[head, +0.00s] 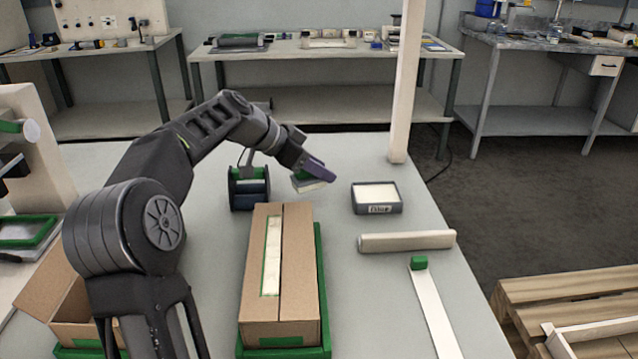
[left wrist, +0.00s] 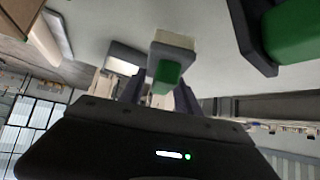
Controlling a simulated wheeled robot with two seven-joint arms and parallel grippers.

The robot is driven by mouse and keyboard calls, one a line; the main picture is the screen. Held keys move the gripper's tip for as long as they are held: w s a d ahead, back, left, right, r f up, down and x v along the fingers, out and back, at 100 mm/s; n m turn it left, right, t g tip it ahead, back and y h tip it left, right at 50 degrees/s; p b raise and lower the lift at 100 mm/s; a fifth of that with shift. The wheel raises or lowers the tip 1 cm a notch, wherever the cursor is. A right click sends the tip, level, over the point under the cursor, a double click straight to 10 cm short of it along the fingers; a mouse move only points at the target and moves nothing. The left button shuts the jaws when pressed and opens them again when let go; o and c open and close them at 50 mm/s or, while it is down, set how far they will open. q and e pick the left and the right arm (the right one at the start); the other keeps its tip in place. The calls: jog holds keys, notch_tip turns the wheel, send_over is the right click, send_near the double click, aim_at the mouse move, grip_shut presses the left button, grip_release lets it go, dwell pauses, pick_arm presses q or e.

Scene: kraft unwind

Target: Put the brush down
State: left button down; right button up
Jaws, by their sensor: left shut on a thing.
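My left gripper (head: 317,171) is shut on the brush (head: 306,184) and holds it above the table, between the dark holder and the glue tray. The brush has a green part and a pale block-shaped end. In the left wrist view, the brush's green part (left wrist: 167,75) sits between the fingertips (left wrist: 160,92), with the pale end beyond it. The glue tray (head: 376,209) is dark-rimmed with a pale inside and a "Glue" label, right of the brush. My right gripper is not in view.
A closed cardboard box (head: 302,285) lies on a green base in front. A dark holder with green parts (head: 249,189) stands left of the brush. A pale bar (head: 407,241) and a white strip (head: 436,314) lie at right. A white post (head: 407,85) rises behind the tray.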

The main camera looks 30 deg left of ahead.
aim_at(319, 183)
pick_arm(q)
jog(key=shift+f, duration=1.85)
jog(key=shift+f+b, duration=0.1)
jog(key=shift+b, duration=0.25)
jog(key=shift+f, duration=0.15)
jog(key=c, duration=0.9)
grip_release()
jog(key=shift+o, duration=0.2)
jog(key=shift+r, duration=0.35)
jog(key=v, duration=1.2)
jog(key=shift+f, duration=0.15)
